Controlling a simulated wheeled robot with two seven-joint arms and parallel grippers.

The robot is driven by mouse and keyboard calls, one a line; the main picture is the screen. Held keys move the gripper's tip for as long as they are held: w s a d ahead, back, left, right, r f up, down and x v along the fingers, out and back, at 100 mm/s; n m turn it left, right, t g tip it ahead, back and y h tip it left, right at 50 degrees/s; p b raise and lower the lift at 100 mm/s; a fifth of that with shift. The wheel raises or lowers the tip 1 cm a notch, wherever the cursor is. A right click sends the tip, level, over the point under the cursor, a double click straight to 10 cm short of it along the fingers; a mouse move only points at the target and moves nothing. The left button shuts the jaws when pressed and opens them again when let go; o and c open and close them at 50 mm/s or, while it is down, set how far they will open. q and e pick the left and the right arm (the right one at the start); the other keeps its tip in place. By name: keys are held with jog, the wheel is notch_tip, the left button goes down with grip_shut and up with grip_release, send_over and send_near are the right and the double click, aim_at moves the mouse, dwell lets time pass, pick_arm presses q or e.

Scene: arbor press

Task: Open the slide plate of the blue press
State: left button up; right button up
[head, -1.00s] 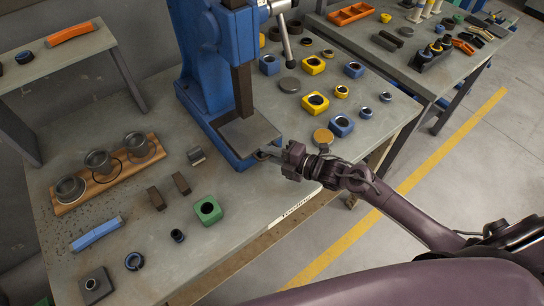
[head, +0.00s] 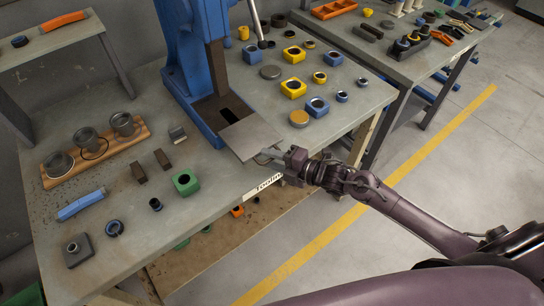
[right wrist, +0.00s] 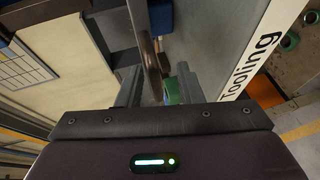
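The blue press (head: 188,60) stands on the workbench with its dark ram over the base. Its flat grey slide plate (head: 252,138) sticks out of the base toward the bench's front edge, and a dark slot shows behind it. My right gripper (head: 272,155) is at the plate's front edge, with its fingers around the handle there. In the right wrist view, a brownish curved bar (right wrist: 151,60) runs between the two fingers (right wrist: 158,82); finger contact is partly hard to see. My left gripper is not in view.
A green block (head: 186,182), a wooden rack of metal cups (head: 97,160) and small dark blocks lie left of the press. Yellow and blue blocks (head: 293,88) lie to its right. The floor in front of the bench is open.

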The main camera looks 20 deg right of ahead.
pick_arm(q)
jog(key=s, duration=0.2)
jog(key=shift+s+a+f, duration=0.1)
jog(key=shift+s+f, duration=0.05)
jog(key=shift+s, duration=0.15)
